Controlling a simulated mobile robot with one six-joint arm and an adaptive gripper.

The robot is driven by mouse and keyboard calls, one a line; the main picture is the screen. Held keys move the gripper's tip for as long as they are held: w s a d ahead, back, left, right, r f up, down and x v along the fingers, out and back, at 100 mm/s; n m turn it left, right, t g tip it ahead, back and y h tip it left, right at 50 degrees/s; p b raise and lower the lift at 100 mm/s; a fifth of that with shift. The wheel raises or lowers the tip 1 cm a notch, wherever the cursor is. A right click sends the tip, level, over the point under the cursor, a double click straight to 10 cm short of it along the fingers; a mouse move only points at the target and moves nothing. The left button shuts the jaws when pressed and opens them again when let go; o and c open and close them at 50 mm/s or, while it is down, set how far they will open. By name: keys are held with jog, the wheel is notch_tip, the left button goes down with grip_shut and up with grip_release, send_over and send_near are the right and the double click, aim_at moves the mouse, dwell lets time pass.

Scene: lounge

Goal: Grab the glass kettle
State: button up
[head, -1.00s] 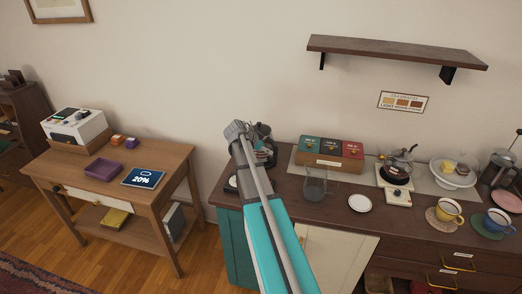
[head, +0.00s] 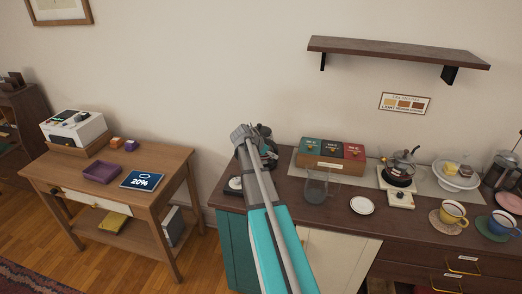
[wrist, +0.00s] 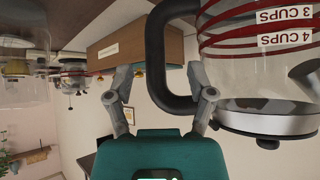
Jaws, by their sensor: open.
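The glass kettle (wrist: 262,75) fills the right of the wrist view, which is upside down. It is clear glass with red rings, "3 CUPS" and "4 CUPS" marks, and a metal and black band. Its black looped handle (wrist: 155,50) comes down between the two fingertips of my gripper (wrist: 162,82). The gripper is open, with a finger on either side of the handle; I cannot tell whether either touches it. In the head view my gripper (head: 264,136) is over the left end of the dark counter, and the arm largely hides the kettle there.
The wooden tea box (head: 331,153) stands just right of the gripper. A glass jug (head: 316,186) is in front of it. A second glass pot (head: 398,168) sits on a burner. Cups and a cake stand (head: 457,174) are farther right. A wall shelf (head: 397,51) hangs above.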

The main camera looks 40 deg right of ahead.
jog(key=shift+b+x, duration=1.05)
jog(key=shift+x, duration=0.75)
grip_shut()
